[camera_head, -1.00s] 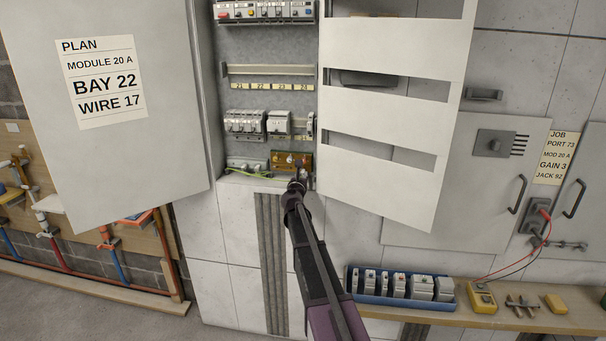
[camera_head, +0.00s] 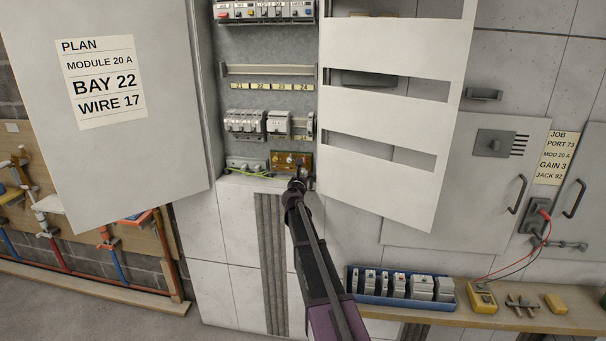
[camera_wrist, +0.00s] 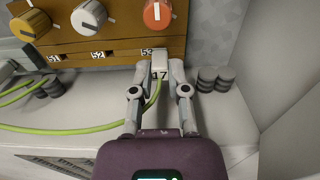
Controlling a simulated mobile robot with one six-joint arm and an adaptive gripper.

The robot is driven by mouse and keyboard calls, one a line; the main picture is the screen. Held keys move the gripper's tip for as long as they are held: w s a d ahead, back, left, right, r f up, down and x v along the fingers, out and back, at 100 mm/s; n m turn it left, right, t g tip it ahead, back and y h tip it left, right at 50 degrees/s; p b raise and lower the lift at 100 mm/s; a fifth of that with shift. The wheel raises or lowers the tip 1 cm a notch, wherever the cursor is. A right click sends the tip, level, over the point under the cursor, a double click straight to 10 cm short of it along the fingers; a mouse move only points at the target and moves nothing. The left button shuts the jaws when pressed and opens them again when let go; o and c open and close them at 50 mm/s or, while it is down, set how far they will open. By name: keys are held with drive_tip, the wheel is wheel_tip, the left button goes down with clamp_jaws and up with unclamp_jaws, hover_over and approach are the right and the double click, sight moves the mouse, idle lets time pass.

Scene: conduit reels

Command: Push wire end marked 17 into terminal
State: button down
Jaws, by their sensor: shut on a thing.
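In the wrist view, my gripper (camera_wrist: 160,66) is shut on the white wire end marked 17 (camera_wrist: 159,76). A green-yellow wire (camera_wrist: 95,131) bends down from it and runs left along the pale ledge. The wire end is close against the lower edge of the brown terminal panel (camera_wrist: 115,44), just below label 53 (camera_wrist: 147,53) and under the orange knob (camera_wrist: 157,14). I cannot tell whether its tip is inside an opening. In the head view, my gripper (camera_head: 297,183) is at the bottom of the open cabinet, before the brown panel (camera_head: 291,161), and hides the wire end.
Labels 51 and 52, a grey knob (camera_wrist: 89,17) and a yellow knob (camera_wrist: 30,24) are left on the panel. Dark round stacks (camera_wrist: 216,79) stand right of my gripper. The open white door panel (camera_head: 385,125) is close on the right. A blue tray (camera_head: 400,301) sits on the bench.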

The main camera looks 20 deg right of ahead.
drive_tip(key=c, duration=0.5)
unclamp_jaws()
drive_tip(key=shift+c, duration=0.2)
drive_tip(key=v, duration=1.2)
